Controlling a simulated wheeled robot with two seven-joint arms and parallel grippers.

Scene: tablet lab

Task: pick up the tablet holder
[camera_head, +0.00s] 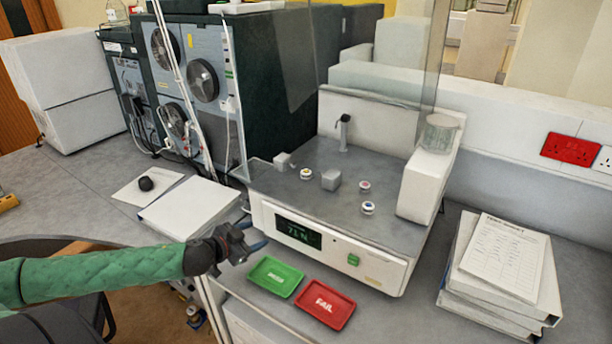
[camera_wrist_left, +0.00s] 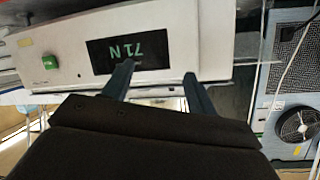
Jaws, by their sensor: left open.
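No item is plainly marked as the tablet holder. A small grey block (camera_head: 331,180) and a paler block (camera_head: 283,161) sit on the tester's grey top (camera_head: 385,232); I cannot tell whether either is the holder. Three small white round pieces with yellow (camera_head: 306,173), red (camera_head: 364,186) and blue (camera_head: 368,208) centres are near them. My left gripper (camera_head: 256,235) is open and empty in front of the tester's lower left front, apart from the blocks. In the left wrist view its fingers (camera_wrist_left: 158,72) point at the front panel with the display (camera_wrist_left: 130,50). My right gripper is not in view.
A green PASS tray (camera_head: 275,276) and red FAIL tray (camera_head: 325,304) lie before the tester. A clear panel (camera_head: 390,50) stands over it. Stacked papers (camera_head: 505,250) are at right, a white binder (camera_head: 190,207) at left. A chair is below my arm.

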